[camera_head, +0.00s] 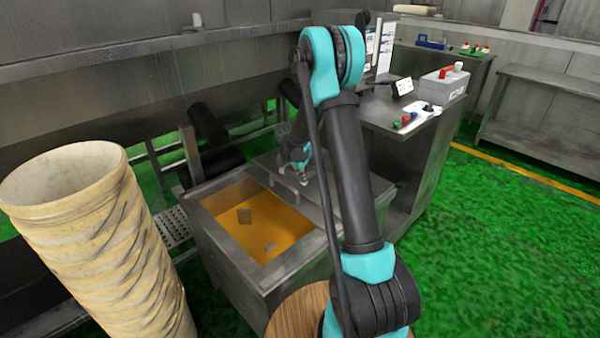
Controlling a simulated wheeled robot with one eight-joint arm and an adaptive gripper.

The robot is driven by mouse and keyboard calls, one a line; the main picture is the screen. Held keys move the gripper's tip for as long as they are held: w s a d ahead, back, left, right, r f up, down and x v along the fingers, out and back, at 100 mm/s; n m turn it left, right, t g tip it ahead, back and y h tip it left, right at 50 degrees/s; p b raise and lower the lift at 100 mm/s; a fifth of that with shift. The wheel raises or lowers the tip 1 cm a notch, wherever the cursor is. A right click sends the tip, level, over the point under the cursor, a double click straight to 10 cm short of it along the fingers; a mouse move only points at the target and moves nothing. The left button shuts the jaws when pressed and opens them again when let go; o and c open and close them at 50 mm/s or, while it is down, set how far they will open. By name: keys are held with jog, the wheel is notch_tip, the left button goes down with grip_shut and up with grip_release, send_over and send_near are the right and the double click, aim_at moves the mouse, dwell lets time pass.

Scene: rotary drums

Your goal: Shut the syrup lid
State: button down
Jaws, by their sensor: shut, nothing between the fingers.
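The syrup tank (225,261) is a steel box in the middle of the view. Its left part is open and shows amber syrup (262,222) with a few grey pieces in it. The grey metal lid (315,205) lies over the right part of the tank, with a bar-like handle (284,186) near its left side. My gripper (302,177) is over the lid, close to the handle. It is small in view and looks shut, with nothing seen in it. I cannot tell whether it touches the lid. My arm hides part of the lid's right side.
A tall stack of cream-coloured buckets (95,235) stands at the left. A steel counter (425,125) with coloured buttons and a grey box (440,87) is behind my arm at the right. Green floor (500,250) is clear at the right.

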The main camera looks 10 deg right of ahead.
jog(key=shift+x, duration=0.95)
jog(key=shift+s+a+r, duration=0.25)
jog(key=shift+s+a, duration=0.15)
jog(key=shift+a, duration=0.2)
jog(key=shift+s+a+r, duration=0.2)
jog(key=shift+s+a, duration=0.2)
jog(key=shift+a, duration=0.2)
jog(key=shift+s+a+r, duration=0.15)
jog(key=shift+s+a, duration=0.2)
jog(key=shift+a, duration=0.15)
jog(key=s+a, duration=0.8)
jog(key=a, duration=0.4)
jog(key=s+a, duration=0.8)
jog(key=a, duration=0.5)
jog(key=shift+s, duration=0.35)
